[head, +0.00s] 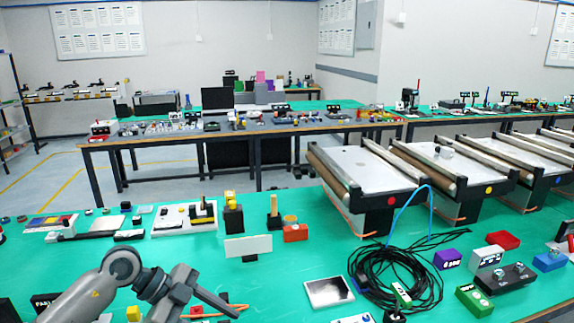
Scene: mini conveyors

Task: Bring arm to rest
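My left arm comes in from the lower left, and its grey links bend at a round joint above the green table (275,285). My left gripper (195,297) is low at the bottom edge, over the near left part of the table. No held object is visible. My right gripper is not in view.
A yellow block (133,313) lies close to my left arm. A black cable coil (405,275), a silver plate (328,291) and a green block (474,300) lie to the right. Mini conveyors (372,172) stand behind. A white panel (248,246) stands mid-table.

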